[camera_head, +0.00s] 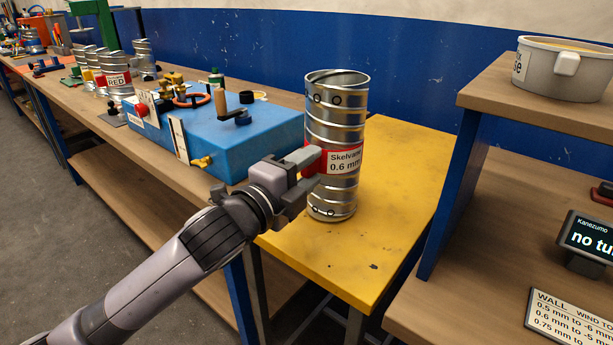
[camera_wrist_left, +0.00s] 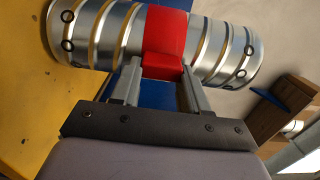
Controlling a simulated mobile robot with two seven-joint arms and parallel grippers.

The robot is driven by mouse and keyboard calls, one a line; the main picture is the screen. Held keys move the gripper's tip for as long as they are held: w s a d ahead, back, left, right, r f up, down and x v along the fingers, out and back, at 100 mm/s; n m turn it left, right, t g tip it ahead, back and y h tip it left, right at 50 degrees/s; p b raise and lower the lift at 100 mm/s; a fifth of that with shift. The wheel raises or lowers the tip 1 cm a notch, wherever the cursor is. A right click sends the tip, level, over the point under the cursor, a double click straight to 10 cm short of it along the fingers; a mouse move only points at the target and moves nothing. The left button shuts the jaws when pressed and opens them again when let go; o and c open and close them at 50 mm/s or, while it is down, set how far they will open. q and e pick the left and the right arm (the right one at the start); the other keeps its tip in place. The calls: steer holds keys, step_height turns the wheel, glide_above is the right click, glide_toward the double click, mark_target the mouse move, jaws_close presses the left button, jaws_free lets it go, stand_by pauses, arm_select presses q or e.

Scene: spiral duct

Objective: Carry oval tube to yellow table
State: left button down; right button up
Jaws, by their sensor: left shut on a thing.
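The oval tube (camera_head: 333,120) is a silver spiral duct with bands and a red and white label reading "Skelvane 0.6 mm". It is upright over the yellow table (camera_head: 400,165); I cannot tell whether its lower end touches the top. My left gripper (camera_head: 308,166) comes in from the left and is shut on the tube's red part at mid-height. In the left wrist view the gripper's fingers (camera_wrist_left: 161,82) close on a red block on the tube (camera_wrist_left: 210,42), with the yellow table (camera_wrist_left: 30,90) at the left. My right gripper is not in view.
A blue machine (camera_head: 235,135) with knobs stands on the wooden bench left of the yellow table. More silver ducts (camera_head: 115,78) stand farther back. At right, a wooden shelf unit holds a grey tub (camera_head: 562,72) and a small display (camera_head: 588,238). The front of the yellow table is clear.

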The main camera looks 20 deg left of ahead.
arm_select(q)
steer(key=shift+f, duration=0.25)
steer(key=shift+f, duration=0.2)
steer(key=c, duration=0.6)
jaws_free()
steer(key=shift+o, duration=0.2)
